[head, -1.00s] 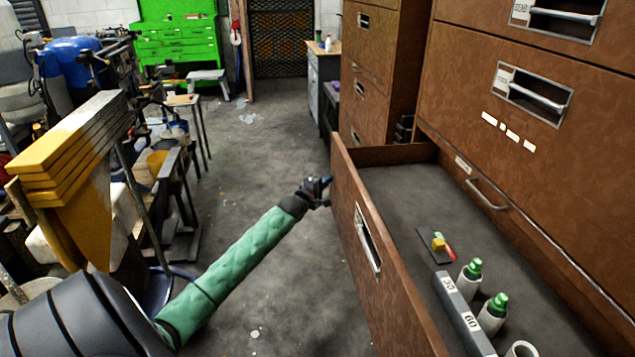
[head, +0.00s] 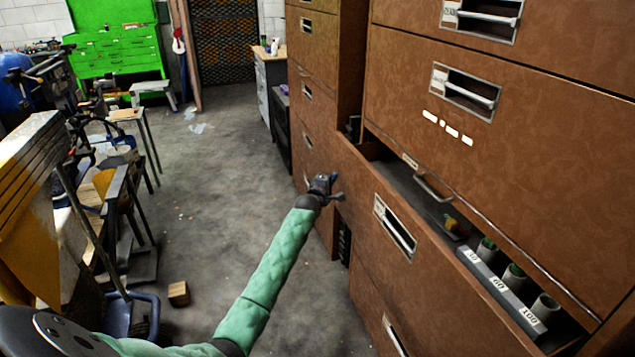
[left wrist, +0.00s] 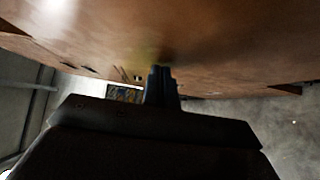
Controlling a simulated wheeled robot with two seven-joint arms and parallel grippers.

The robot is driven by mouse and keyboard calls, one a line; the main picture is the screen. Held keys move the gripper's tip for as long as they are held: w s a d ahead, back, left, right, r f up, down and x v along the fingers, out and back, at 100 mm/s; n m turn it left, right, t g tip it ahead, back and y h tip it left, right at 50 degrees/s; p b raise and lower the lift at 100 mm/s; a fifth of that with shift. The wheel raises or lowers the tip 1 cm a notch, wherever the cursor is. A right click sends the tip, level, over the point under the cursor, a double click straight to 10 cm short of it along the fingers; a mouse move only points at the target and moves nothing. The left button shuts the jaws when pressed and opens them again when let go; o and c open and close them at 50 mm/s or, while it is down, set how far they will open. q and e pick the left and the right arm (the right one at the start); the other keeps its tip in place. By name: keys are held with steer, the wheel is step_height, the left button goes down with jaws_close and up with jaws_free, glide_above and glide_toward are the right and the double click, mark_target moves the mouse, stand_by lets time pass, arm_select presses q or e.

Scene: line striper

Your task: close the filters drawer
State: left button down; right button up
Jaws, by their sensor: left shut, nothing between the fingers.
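The filters drawer, a brown wood-look drawer (head: 440,268) with a metal label handle (head: 395,226), stands partly open at the right of the head view. A narrow strip of its inside shows. In it are a grey rack (head: 500,290) with numbered labels and white-and-green cylinders, and a small yellow piece (head: 450,223). My left gripper (head: 333,190) is shut and empty at the far end of the drawer front. In the left wrist view its fingers (left wrist: 161,84) point at a brown surface close ahead; contact is hard to tell. My right gripper is out of view.
Other brown cabinet drawers (head: 560,130) rise above, with more below. A small wooden block (head: 178,293) lies on the floor. The grey floor (head: 220,210) between is mostly clear.

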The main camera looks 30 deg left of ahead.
arm_select(q)
steer(key=w+d, duration=0.3)
steer(key=w, duration=0.1)
steer(key=w+d, duration=0.3)
steer(key=shift+w+d+b, duration=0.35)
steer(key=shift+b, duration=0.05)
steer(key=shift+w+d, duration=0.45)
steer(key=shift+w, duration=0.1)
steer(key=shift+w+d, duration=0.1)
steer(key=shift+w, duration=0.05)
steer(key=shift+r, duration=0.15)
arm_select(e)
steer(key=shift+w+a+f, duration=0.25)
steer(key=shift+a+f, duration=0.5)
arm_select(q)
steer(key=shift+d+r, duration=0.1)
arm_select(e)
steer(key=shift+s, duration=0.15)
